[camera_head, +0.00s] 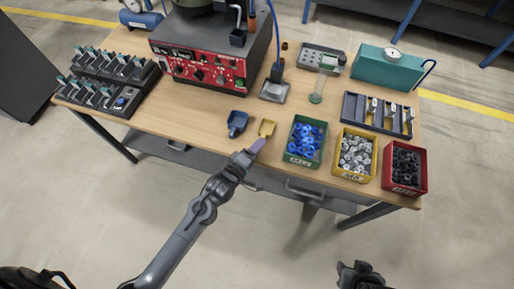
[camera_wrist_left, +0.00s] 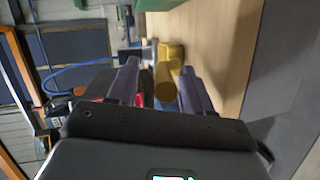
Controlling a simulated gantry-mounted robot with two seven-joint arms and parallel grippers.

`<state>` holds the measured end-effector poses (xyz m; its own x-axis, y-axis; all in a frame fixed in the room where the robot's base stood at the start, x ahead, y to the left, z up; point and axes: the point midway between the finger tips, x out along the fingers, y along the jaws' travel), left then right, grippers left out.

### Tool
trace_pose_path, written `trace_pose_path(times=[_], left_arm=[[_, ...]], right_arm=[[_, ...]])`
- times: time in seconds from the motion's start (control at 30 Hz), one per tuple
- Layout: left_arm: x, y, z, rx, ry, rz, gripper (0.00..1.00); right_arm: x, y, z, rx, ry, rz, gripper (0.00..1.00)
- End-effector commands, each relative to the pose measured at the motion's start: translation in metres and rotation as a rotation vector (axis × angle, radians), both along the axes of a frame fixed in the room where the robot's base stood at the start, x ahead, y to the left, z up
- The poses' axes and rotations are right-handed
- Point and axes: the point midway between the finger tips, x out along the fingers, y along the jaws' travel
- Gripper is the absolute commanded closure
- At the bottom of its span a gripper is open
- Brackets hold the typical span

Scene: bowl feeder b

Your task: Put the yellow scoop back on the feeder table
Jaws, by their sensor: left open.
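The yellow scoop (camera_head: 267,127) lies on the wooden feeder table (camera_head: 205,118) near its front edge. My left gripper (camera_head: 257,145) is open at the scoop's near end, just over the table's front edge. In the left wrist view the scoop (camera_wrist_left: 171,50) shows ahead, with its handle reaching back between the two spread fingers of the left gripper (camera_wrist_left: 160,84). Whether either finger touches the handle cannot be told. My right gripper (camera_head: 360,275) is a dark shape at the bottom, away from the table; its fingers are not clear.
A blue scoop (camera_head: 237,122) lies just left of the yellow one. A green bin (camera_head: 291,157) of blue parts, a yellow bin (camera_head: 347,177) and a red bin (camera_head: 402,187) stand to the right. A red control box (camera_head: 205,71) stands behind. Bare tabletop lies left of the blue scoop.

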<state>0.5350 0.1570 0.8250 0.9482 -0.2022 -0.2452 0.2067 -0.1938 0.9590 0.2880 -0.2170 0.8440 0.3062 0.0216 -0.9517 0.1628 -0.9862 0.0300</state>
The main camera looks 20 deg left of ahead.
Motion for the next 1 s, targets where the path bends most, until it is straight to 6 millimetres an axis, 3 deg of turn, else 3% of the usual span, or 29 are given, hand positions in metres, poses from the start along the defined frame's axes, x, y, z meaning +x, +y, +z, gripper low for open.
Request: trace_pose_path(times=[0.6,0.87,1.0], left_arm=[[-0.095,0.020,0.024,0.001,0.003,0.000,0.50],[-0.110,0.024,0.027,0.019,0.009,-0.003,0.50],[-0.114,0.026,0.026,0.150,0.064,-0.034,0.50]], right_arm=[[0.000,-0.002,0.018,-0.010,0.001,0.006,0.62],[0.000,-0.001,0.020,-0.004,0.000,0.003,0.62],[0.000,0.000,0.020,-0.001,0.000,0.001,0.62]])
